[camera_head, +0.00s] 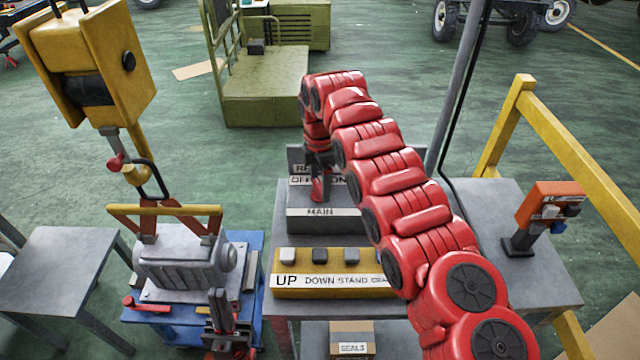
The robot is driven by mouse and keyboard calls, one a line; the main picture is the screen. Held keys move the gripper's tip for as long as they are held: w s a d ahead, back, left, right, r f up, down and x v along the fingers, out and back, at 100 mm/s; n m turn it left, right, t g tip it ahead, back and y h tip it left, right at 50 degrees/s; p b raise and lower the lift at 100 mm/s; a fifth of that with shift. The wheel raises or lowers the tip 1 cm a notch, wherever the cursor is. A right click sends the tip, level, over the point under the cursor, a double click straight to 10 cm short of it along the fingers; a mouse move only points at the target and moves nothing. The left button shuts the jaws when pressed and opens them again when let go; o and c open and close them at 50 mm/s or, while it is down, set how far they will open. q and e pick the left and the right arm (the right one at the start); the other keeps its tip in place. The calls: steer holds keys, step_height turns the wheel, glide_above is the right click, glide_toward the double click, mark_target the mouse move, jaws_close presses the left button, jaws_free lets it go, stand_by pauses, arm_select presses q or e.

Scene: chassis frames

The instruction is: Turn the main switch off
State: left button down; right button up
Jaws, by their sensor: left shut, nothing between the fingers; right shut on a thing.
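The main switch is a dark grey box labelled MAIN (325,222) on the grey bench (545,285), with a sign behind it reading OFF on the left; the rest of the sign is partly covered. My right gripper (320,190), on the long red arm, points down onto the top of this box and is shut on the switch's handle. The handle itself is hidden by the fingers, so its position cannot be told. My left gripper (219,300) is low at the front, shut and empty, beside the blue stand (255,250).
A yellow button box (330,291) with several buttons stands in front of the switch. A yellow hoist (90,65) hangs over a grey motor casing (180,265) on the blue stand. An orange control box (550,203), a grey post (458,90) and a yellow rail (575,145) are at right.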

mark_target(319, 185)
steer(key=shift+n, duration=2.2)
steer(key=o, duration=1.3)
step_height(319, 185, up, 3)
steer(key=shift+a+r, duration=0.1)
steer(key=shift+a, duration=0.05)
step_height(319, 185, up, 14)
steer(key=p, duration=1.3)
